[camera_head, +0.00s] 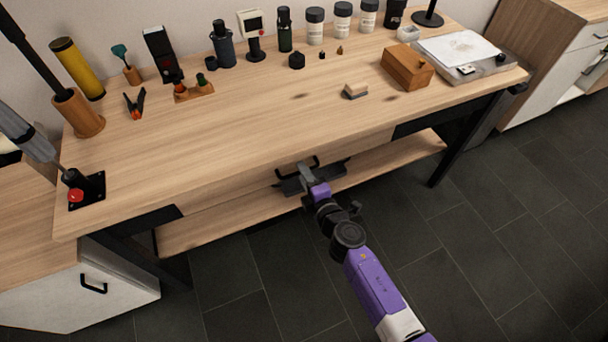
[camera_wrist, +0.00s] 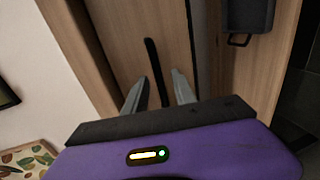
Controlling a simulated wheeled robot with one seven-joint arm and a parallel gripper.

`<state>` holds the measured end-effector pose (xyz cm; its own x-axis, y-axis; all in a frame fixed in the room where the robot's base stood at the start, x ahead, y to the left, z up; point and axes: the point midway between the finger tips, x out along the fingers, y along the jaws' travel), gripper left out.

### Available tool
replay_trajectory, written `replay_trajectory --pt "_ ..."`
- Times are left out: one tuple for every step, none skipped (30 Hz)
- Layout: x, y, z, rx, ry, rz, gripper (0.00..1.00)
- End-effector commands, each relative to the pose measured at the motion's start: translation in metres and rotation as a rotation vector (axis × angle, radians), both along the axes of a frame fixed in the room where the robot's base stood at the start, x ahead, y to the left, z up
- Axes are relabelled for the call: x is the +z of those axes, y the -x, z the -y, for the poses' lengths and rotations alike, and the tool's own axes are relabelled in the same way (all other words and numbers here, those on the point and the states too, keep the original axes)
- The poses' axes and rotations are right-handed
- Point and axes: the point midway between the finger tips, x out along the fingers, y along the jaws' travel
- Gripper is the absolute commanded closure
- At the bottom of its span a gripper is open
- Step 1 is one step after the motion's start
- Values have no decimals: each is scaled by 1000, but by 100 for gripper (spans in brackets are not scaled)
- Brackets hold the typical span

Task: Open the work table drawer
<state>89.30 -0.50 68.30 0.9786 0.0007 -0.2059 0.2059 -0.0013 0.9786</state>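The work table (camera_head: 230,130) has a wooden drawer front (camera_head: 235,193) below its top edge, between dark frame pieces. The drawer looks flush with the table. Its black bar handle (camera_head: 299,167) shows just past my gripper (camera_head: 312,182), which is at the drawer front, below the tabletop. In the wrist view, the handle (camera_wrist: 152,65) runs between the two grey fingers of my gripper (camera_wrist: 158,88), against the wood panel (camera_wrist: 120,35). The fingers are apart, one on each side of the handle, with gaps visible. Contact with the handle cannot be seen.
A lower wooden shelf (camera_head: 220,225) runs under the table. A white cabinet (camera_head: 75,295) stands at the left and another (camera_head: 560,75) at the right. Bottles, tools and a wooden box (camera_head: 407,66) stand on the tabletop. The dark tiled floor (camera_head: 470,235) in front is clear.

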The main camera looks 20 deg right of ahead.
Motion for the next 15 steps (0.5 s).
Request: replay_trajectory --pt "0 0 0 0 0 0 68" --pt "0 0 0 0 0 0 68" --pt "0 0 0 0 0 0 68" --pt "0 0 0 0 0 0 68" --pt "0 0 0 0 -1 0 68" --pt "0 0 0 0 -1 0 74" --pt "0 0 0 0 -1 0 80" --pt "0 0 0 0 -1 0 86" --pt "0 0 0 0 -1 0 93" --pt "0 0 0 0 -1 0 99" --pt "0 0 0 0 -1 0 100" --pt "0 0 0 0 -1 0 100" --pt "0 0 0 0 -1 0 100" --pt "0 0 0 0 -1 0 100" --pt "0 0 0 0 -1 0 100"
